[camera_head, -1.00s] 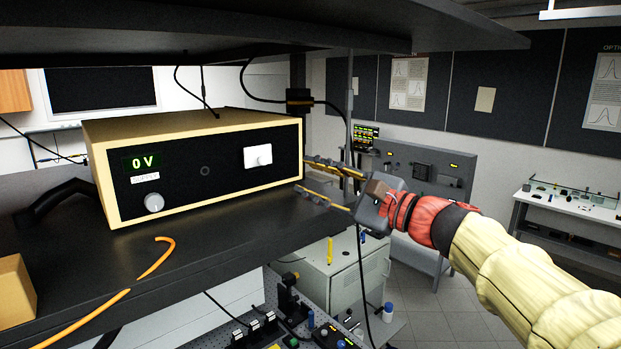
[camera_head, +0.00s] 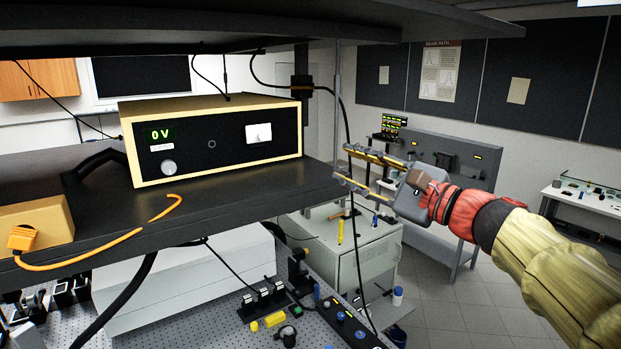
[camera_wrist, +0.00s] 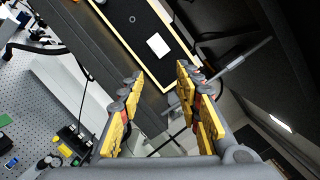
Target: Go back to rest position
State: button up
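My gripper (camera_head: 343,164) is open and empty, to the right of the shelf's front right corner in the head view. Its two yellow fingers also show apart in the wrist view (camera_wrist: 157,85), with nothing between them. A cream-framed power supply (camera_head: 220,145) with a black front stands on the black shelf (camera_head: 220,195), to the left of my gripper and apart from it. Its display reads 0 V. It has a round knob (camera_head: 168,168) and a white switch plate (camera_head: 259,134), which also shows in the wrist view (camera_wrist: 158,44).
An orange cable (camera_head: 100,257) runs along the shelf from a tan box (camera_head: 45,225). A thin post (camera_head: 339,100) and a black cable hang close to my gripper. Below is an optical table (camera_head: 215,325) with several parts. Open floor (camera_head: 450,310) lies at right.

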jog(key=s+f+n+g+h+b, duration=0.1)
jog(key=s+f+n+g+h, duration=0.2)
jog(key=f, duration=0.8)
jog(key=s+f+n+g+h+b, duration=0.1)
jog(key=s+f+n+g+h, duration=0.3)
jog(key=f, duration=0.7)
jog(key=s+d+f+n+h+b, duration=0.2)
jog(key=s+f+b, duration=0.4)
jog(key=f, duration=0.5)
jog(key=s+d+f+n+h+b, duration=0.2)
jog(key=s+d+f+n+b, duration=0.2)
jog(key=s+f+b, duration=0.3)
jog(key=s+d+f+n+h+b, duration=0.2)
jog(key=s+d+f+b, duration=0.3)
jog(key=s+f, duration=0.5)
notch_tip(320, 180, down, 6)
jog(key=shift+r+n+g+b, duration=0.1)
jog(key=shift+n+g+b, duration=0.4)
jog(key=shift+b, duration=0.55)
jog(key=shift+d, duration=0.1)
